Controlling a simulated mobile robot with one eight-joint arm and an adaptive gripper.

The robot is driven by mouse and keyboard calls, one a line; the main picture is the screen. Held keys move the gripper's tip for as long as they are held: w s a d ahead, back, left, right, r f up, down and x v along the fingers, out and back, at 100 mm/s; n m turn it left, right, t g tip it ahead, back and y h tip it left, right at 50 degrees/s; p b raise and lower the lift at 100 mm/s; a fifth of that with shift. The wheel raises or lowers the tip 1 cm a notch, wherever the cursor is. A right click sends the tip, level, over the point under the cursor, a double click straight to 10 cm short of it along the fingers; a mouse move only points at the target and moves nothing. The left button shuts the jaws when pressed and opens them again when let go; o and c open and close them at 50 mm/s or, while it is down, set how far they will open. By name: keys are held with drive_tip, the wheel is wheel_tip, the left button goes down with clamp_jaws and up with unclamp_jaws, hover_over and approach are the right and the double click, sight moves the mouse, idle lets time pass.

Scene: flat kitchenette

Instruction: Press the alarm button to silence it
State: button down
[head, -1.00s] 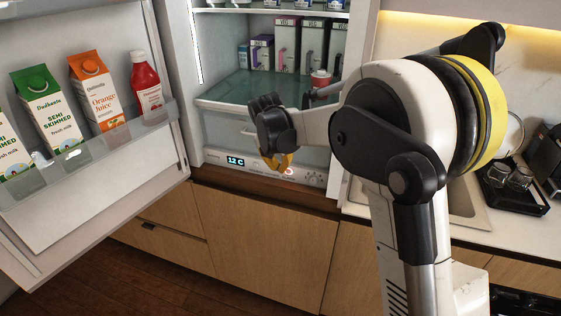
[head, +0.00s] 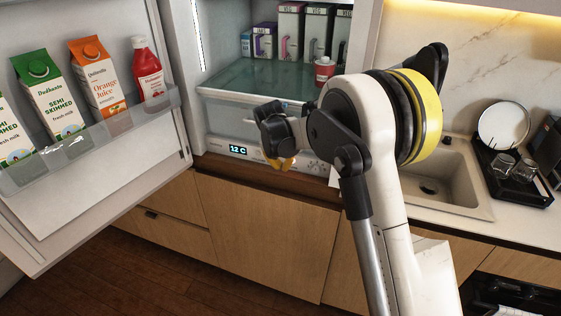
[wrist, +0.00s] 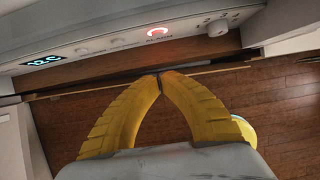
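The alarm button (wrist: 156,32) glows red on the white fridge control panel (wrist: 118,32), with its label beneath it in the wrist view. In the head view I cannot make the button out behind my gripper. The panel's display (head: 238,150) reads about 12 C. My gripper (wrist: 160,75) is shut and empty, its yellow fingertips together. In the wrist view the tips lie just below the button and look apart from it; the exact gap is unclear. In the head view my gripper (head: 281,163) is in front of the panel.
The fridge door (head: 110,180) stands open at the left, with cartons and a red bottle on its shelf. A knob (wrist: 217,27) is right of the button. Wooden cabinets (head: 265,235) are below. A sink (head: 440,180) lies to the right.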

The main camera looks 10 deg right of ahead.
drive_tip(key=w+d+f, duration=0.1)
drive_tip(key=w+d+f+b, duration=0.1)
drive_tip(key=w+f, duration=0.1)
drive_tip(key=shift+w, duration=0.25)
drive_tip(key=shift+w+d+r, duration=0.15)
drive_tip(key=shift+w+d, duration=0.1)
drive_tip(key=shift+w, duration=0.2)
